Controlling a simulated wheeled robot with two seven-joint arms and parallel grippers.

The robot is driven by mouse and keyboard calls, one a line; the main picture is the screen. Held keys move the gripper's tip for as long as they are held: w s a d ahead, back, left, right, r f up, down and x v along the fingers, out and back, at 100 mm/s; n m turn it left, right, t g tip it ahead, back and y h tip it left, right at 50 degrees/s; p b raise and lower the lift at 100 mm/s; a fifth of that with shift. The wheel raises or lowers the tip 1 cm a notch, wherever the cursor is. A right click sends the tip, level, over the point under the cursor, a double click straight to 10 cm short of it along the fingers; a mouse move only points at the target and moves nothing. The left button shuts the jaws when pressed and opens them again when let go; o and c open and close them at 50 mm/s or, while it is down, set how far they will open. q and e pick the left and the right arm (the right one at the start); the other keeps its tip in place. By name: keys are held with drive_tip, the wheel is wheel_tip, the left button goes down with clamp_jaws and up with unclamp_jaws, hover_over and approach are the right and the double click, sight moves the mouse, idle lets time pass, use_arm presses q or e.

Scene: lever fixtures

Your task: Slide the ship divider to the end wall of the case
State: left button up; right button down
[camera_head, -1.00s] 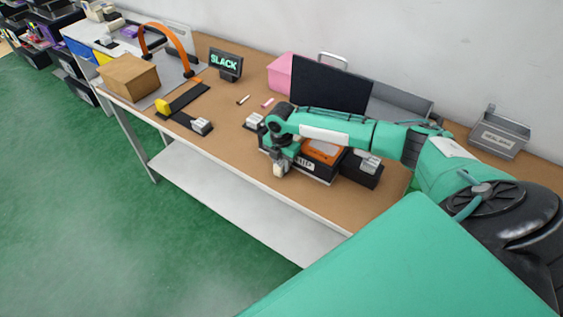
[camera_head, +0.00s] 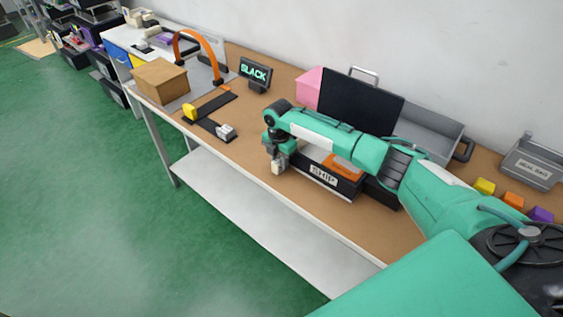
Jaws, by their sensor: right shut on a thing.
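A black case with a SHIP label (camera_head: 323,175) on its front stands on the brown table top. An orange piece (camera_head: 342,166) shows inside it, partly behind my arm. My right gripper (camera_head: 278,166) points down at the left end of the case. It is shut on the ship divider, which the gripper and arm hide almost wholly. I cannot tell how far the divider is from the end wall. My left gripper is not in view.
A black panel (camera_head: 358,102), a pink box (camera_head: 309,88) and a grey tray (camera_head: 430,132) stand behind my arm.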

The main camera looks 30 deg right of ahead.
drive_tip(key=c, duration=1.3)
unclamp_jaws()
drive_tip(key=shift+w+a+r, duration=0.1)
drive_tip(key=shift+w+r, duration=0.1)
drive_tip(key=shift+w, duration=0.05)
drive_tip(key=shift+o, duration=1.1)
drive_tip(key=shift+f, duration=0.15)
drive_tip(key=shift+r, duration=0.3)
wheel_tip(320, 180, up, 13)
drive_tip(key=b, duration=0.2)
drive_tip(key=shift+r, duration=0.15)
